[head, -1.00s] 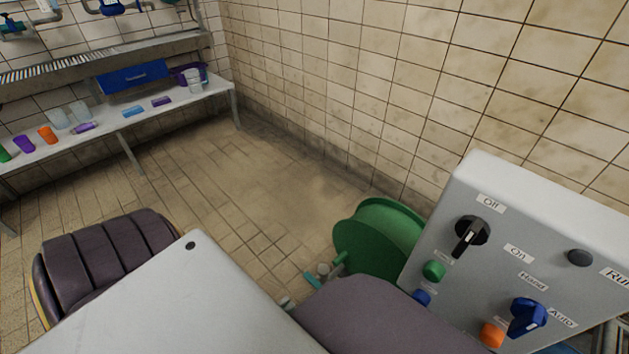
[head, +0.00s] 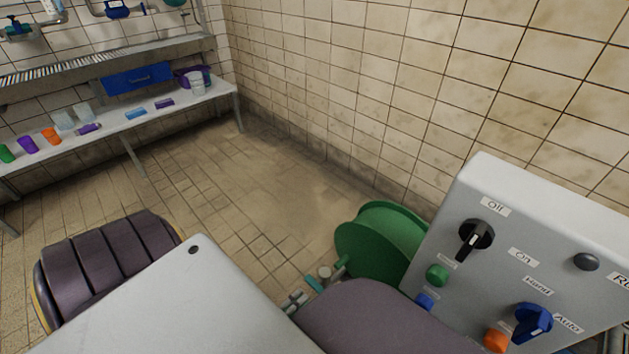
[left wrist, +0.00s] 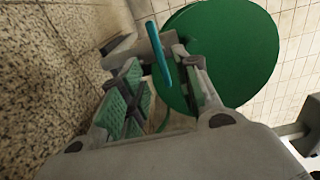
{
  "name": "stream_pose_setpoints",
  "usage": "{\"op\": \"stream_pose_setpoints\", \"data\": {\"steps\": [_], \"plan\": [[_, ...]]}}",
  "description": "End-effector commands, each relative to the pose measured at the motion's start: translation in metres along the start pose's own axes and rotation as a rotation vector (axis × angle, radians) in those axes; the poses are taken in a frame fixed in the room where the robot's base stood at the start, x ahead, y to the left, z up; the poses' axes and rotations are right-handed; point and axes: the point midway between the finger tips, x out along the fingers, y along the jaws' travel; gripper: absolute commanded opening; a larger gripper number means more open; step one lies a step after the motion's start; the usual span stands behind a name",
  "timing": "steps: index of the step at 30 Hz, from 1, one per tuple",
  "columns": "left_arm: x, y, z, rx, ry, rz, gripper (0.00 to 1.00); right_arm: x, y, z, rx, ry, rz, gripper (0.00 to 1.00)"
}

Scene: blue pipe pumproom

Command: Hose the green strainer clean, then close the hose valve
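A green hose reel (head: 382,243) stands on the floor by the wall, partly hidden behind a control box. A small valve with a teal lever (head: 314,284) sits at its lower left. In the left wrist view the teal lever (left wrist: 160,55) stands in front of the green reel disc (left wrist: 225,50). My left gripper (left wrist: 165,90) is open, its fingers apart with the lever showing between and beyond them; I cannot tell if they touch it. Its fingertips (head: 296,299) show in the head view just below the lever. I see no clearly identifiable green strainer. My right gripper is out of view.
The grey control box (head: 535,240) with knobs and buttons stands close at the right. A bench (head: 110,122) with cups, small boxes and a purple bucket (head: 190,76) lines the far left wall. The tiled floor (head: 235,200) between is clear.

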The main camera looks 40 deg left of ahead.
Motion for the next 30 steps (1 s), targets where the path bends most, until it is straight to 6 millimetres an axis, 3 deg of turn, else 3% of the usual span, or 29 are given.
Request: {"op": "stream_pose_setpoints", "data": {"steps": [16,30], "plan": [[0.068,0.001,0.0,0.001,0.0,0.0,0.32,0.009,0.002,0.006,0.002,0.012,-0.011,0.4],[0.079,0.0,0.0,0.0,0.0,0.0,0.32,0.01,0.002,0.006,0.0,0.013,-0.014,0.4]]}}
